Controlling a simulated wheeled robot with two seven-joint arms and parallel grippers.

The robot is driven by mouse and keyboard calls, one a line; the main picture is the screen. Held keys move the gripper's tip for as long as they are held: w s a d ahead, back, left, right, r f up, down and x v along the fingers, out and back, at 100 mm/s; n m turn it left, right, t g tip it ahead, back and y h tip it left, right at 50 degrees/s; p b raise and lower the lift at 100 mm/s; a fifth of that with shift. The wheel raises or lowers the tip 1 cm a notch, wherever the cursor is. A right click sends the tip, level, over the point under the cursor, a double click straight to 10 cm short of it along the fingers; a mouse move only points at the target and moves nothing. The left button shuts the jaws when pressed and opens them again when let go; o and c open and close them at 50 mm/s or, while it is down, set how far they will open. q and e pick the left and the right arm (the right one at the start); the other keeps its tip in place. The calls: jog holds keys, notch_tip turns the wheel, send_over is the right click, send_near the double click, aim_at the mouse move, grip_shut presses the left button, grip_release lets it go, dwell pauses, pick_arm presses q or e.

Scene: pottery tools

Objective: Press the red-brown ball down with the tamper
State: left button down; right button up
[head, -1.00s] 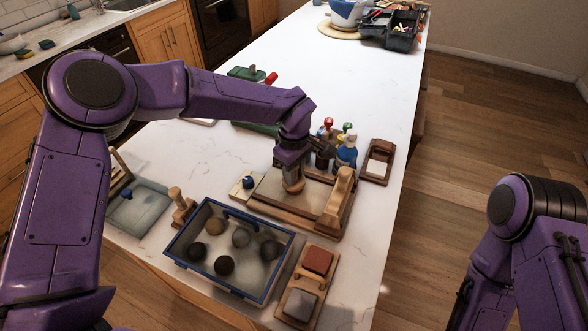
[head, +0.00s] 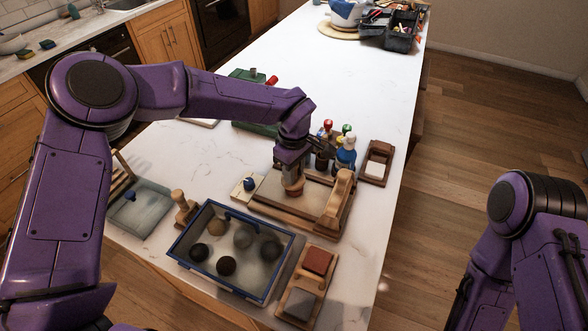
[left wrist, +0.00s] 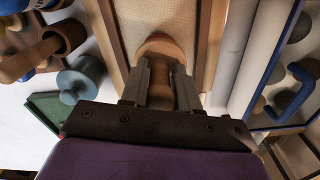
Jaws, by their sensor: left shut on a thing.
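My left gripper (head: 293,170) is shut on the wooden tamper (head: 293,187) above the wooden board (head: 268,206). In the left wrist view the fingers (left wrist: 163,88) grip the tamper's turned handle (left wrist: 166,78), and its round wider end (left wrist: 160,47) points at the board's pale surface (left wrist: 158,20). The tamper looks roughly upright. I cannot make out the red-brown ball; the tamper or gripper may hide it. Whether the tamper touches anything below is unclear. My right gripper is out of view; only part of that arm shows at the right.
A blue-rimmed clear box (head: 266,292) with several dark balls stands in front of the board. A wooden block (head: 338,197) rises at the board's right. A tray with red and grey pads (head: 317,261) lies front right.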

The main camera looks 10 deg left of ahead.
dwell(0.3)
pick_arm(q)
jog(key=shift+r, duration=0.3)
notch_tip(320, 180, up, 2)
jog(key=p, duration=0.2)
jog(key=shift+r+p, duration=0.25)
jog(key=shift+p, duration=0.05)
jog(key=shift+r, duration=1.05)
